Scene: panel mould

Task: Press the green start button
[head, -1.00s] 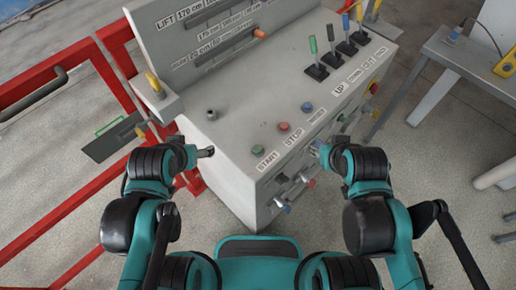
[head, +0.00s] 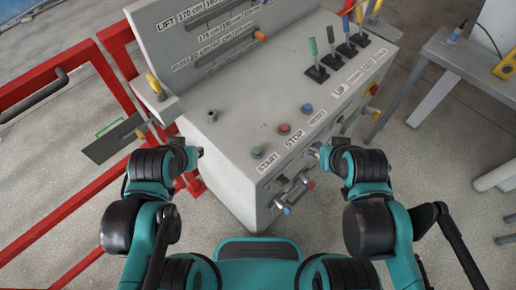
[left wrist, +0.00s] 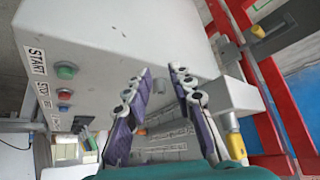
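The green start button (head: 258,153) is on the console top near its front left corner, behind the START label (head: 268,162). It also shows in the left wrist view (left wrist: 66,72), left of my fingers. My left gripper (head: 189,146) is beside the left side of the console, apart from the button. In the left wrist view its two fingers (left wrist: 160,72) are spread with nothing between them. My right gripper (head: 316,150) is at the console's front edge, right of the button; its fingers are mostly hidden by the arm.
A red button (head: 284,129) and a blue button (head: 308,107) sit in line behind the green one on the console (head: 230,125). Levers (head: 331,40) stand farther back. Valves (head: 290,190) project from the front face. Red railing (head: 60,130) runs along the left.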

